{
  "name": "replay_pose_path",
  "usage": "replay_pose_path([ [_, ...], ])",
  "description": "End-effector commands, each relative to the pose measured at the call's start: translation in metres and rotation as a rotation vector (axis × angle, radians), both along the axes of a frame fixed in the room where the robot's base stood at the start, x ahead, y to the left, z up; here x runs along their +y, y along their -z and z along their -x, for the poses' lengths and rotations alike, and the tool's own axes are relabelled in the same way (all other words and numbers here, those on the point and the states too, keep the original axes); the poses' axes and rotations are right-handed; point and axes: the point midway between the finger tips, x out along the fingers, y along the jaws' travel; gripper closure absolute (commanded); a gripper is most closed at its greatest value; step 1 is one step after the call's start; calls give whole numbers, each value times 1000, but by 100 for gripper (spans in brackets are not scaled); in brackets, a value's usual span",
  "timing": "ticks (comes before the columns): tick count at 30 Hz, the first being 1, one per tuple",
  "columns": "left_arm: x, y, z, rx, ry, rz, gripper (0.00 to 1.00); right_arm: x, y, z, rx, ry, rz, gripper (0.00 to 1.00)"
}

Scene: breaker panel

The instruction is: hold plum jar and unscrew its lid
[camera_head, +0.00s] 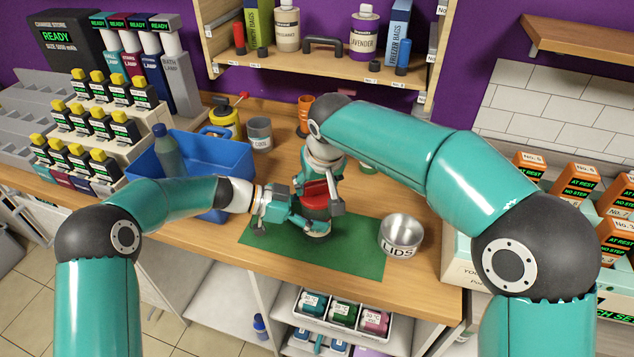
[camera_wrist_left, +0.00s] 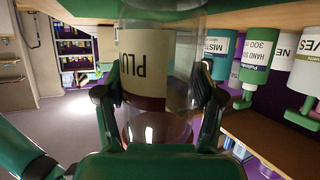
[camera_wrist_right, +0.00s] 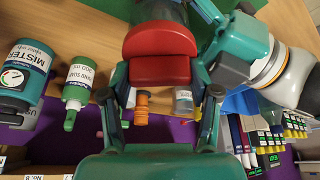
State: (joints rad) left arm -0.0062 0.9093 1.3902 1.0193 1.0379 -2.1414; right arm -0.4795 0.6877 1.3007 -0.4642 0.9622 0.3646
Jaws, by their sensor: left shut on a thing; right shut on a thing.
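The plum jar (camera_wrist_left: 150,60) is clear with a cream label reading "PLU", upside down in the left wrist view. In the head view it stands over the green mat (camera_head: 355,250), mostly hidden by my grippers. My left gripper (camera_head: 298,216) is shut around the jar's body from the left. The red lid (camera_head: 314,198) is at the jar's top; it also shows in the right wrist view (camera_wrist_right: 160,45). My right gripper (camera_wrist_right: 162,85) is above and shut on the lid's sides. Whether the lid's thread is loose cannot be told.
A steel bowl marked LIDS (camera_head: 401,234) stands at the mat's right edge. A blue bin (camera_head: 215,160) with a bottle is at the left. A grey tin (camera_head: 259,133) and an orange item (camera_head: 305,112) stand behind. The mat's front right is clear.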

Motion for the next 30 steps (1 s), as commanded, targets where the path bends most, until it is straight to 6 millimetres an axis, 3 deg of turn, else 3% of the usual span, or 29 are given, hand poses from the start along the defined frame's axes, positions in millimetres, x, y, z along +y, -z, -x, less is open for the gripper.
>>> replay_pose_path([
  [12, 0, 3, 2, 5, 3, -3, 74, 0, 1, -1, 1, -195, -6, 81],
  [30, -1, 3, 2, 5, 7, -2, 74, -2, 3, -2, 1, -295, -4, 81],
])
